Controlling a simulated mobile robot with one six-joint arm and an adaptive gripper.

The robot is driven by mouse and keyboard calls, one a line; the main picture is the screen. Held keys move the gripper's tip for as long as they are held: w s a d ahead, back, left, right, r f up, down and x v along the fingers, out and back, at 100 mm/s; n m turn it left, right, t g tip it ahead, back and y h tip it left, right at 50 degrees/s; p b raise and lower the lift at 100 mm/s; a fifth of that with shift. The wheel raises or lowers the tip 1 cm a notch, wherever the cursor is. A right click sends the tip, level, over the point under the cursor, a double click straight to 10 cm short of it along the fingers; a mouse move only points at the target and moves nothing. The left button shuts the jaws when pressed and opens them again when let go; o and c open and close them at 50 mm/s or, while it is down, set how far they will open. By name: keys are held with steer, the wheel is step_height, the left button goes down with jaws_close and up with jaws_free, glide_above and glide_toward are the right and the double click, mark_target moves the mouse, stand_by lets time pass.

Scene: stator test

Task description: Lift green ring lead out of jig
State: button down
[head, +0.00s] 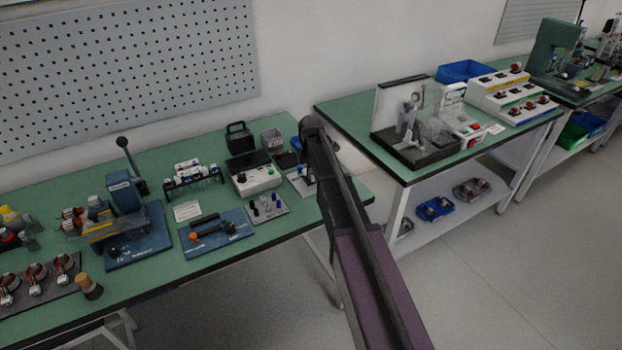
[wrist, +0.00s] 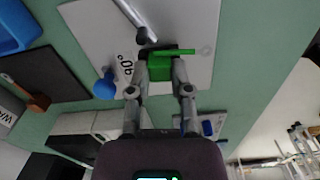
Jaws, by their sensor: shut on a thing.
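In the wrist view, my gripper (wrist: 160,75) is shut on the green block-shaped part of the green ring lead (wrist: 160,66). A thin green strip runs from it to the right and ends in a small pale ring. The jig (wrist: 205,25) is a white plate marked 90°, with a blue ball knob (wrist: 104,88) to the left of my fingers and a grey rod above. A dark piece touches or sits just beyond the lead; I cannot tell if the lead is clear of the jig. In the head view my arm hides the gripper and lead; part of the jig plate (head: 299,184) shows.
Left of the jig on the green bench (head: 150,290) are a grey control box (head: 254,178), a small switch panel (head: 266,208) and a blue fixture (head: 216,233). A blue bin (wrist: 20,25) lies at the wrist view's upper left. A second bench (head: 345,115) stands to the right across a gap.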

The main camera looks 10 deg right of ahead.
steer(key=shift+r, duration=0.15)
steer(key=shift+d+r+p, duration=0.1)
steer(key=shift+r+p, duration=0.95)
steer(key=shift+p, duration=0.1)
steer(key=shift+s, duration=0.1)
